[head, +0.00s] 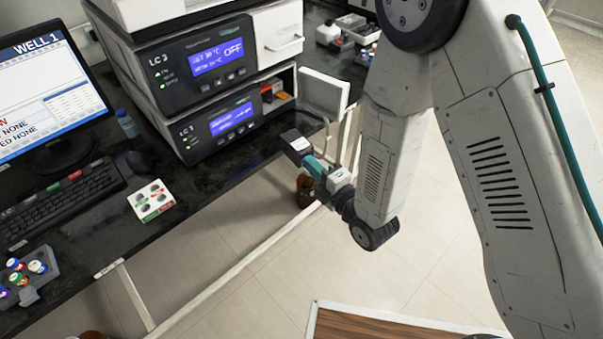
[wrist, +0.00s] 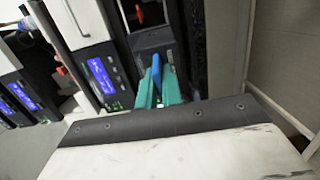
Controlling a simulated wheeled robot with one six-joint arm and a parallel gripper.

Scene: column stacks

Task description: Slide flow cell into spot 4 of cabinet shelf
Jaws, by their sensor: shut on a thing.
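My gripper (head: 312,165) has teal fingers and is shut on the flow cell (head: 293,142), a small dark block with a pale top face. It is held in the air just off the bench's front edge. In the wrist view the teal fingers (wrist: 157,90) close around a blue part, with the dark block (wrist: 152,42) beyond them. The cabinet (head: 285,72) is open beside the lower LC unit, its white door (head: 323,94) swung out to the right. Red and orange items (head: 276,90) show inside. Spot numbers cannot be read, and the flow cell is outside the cabinet.
Two LC units (head: 212,125) are stacked left of the cabinet opening. A brown bottle (head: 305,190) is below my gripper. Open floor lies in front.

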